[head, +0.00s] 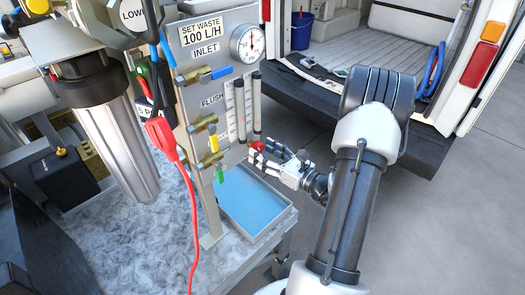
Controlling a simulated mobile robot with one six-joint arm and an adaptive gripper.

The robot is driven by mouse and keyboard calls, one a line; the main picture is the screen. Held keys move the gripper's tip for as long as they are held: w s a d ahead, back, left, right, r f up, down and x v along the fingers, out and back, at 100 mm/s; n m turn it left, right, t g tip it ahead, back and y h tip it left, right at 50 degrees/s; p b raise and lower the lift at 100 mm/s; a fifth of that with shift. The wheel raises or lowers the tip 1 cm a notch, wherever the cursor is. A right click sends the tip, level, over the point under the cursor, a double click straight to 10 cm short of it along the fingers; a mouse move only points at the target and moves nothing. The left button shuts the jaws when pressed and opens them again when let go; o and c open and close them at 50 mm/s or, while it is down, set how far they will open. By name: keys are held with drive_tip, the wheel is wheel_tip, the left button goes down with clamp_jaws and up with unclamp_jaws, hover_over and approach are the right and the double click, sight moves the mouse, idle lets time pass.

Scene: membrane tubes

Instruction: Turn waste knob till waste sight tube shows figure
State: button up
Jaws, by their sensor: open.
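The grey panel (213,150) carries a sign (199,34) reading "SET WASTE 100 L/H". Two upright sight tubes (247,108) stand side by side on the panel's right part; their float levels are too small to read, and I cannot tell which is the waste tube. A red knob (256,147) sits below the tubes. My gripper (265,160) is open, just right of and below the red knob, with its fingers pointing at it. I cannot tell whether a finger touches the knob.
Blue (221,71), yellow (213,141) and green (219,174) valve handles line the panel's left side. A round gauge (247,42) is above the tubes. A blue tray (257,200) lies below the gripper. A red cable (183,180) hangs at left. An open van (400,45) stands behind.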

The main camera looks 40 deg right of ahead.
drive_tip(key=shift+w, duration=0.5)
drive_tip(key=c, duration=1.1)
